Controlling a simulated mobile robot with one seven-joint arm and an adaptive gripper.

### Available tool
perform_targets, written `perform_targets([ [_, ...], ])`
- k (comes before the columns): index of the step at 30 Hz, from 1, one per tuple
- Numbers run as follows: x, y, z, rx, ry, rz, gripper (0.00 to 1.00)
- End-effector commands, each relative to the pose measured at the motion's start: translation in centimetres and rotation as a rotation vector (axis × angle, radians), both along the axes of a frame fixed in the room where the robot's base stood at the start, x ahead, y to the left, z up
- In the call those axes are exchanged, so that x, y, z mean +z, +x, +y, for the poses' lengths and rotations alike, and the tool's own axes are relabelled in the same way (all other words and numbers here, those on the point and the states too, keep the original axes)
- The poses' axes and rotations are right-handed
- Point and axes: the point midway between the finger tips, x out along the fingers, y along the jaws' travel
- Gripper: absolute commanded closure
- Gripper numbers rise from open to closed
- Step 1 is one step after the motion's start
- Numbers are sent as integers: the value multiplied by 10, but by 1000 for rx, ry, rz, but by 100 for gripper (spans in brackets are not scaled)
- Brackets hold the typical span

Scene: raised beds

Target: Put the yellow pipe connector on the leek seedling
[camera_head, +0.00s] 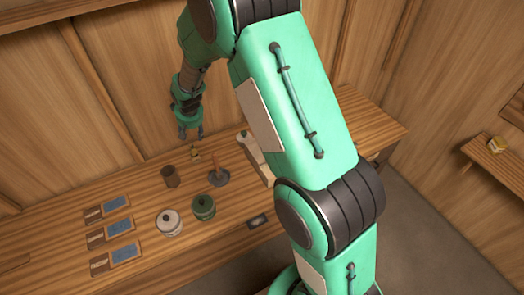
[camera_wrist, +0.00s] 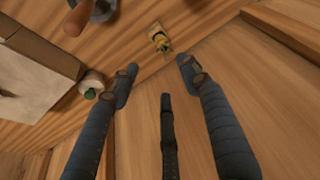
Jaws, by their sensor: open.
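A small yellow piece (camera_wrist: 160,41), which looks like the pipe connector, lies on the wooden bench just beyond my fingertips in the wrist view. It also shows small below my gripper in the head view (camera_head: 195,154). A short whitish round thing with a green centre (camera_wrist: 91,86), possibly the leek seedling, stands left of my left finger. I cannot tell for certain that it is the seedling.
A pale box-like object (camera_wrist: 32,75) is beside the whitish thing. A wooden-handled tool (camera_head: 217,177), a brown cup (camera_head: 171,177), a green jar (camera_head: 204,207), a white jar (camera_head: 169,223) and several packets (camera_head: 118,229) occupy the bench. A wooden wall stands close behind.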

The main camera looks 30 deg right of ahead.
Motion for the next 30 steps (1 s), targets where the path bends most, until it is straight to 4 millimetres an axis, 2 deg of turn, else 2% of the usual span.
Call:
perform_targets([
  [1, 18, -5, -3, -3, 1, -8, 54],
  [6, 70, -34, -13, -14, 2, -20, 54],
  [15, 156, -99, -31, -30, 4, -40, 54],
  [21, 204, -148, -41, -42, 5, -55, 54],
  [30, 258, -229, -55, -57, 10, -77, 54],
])
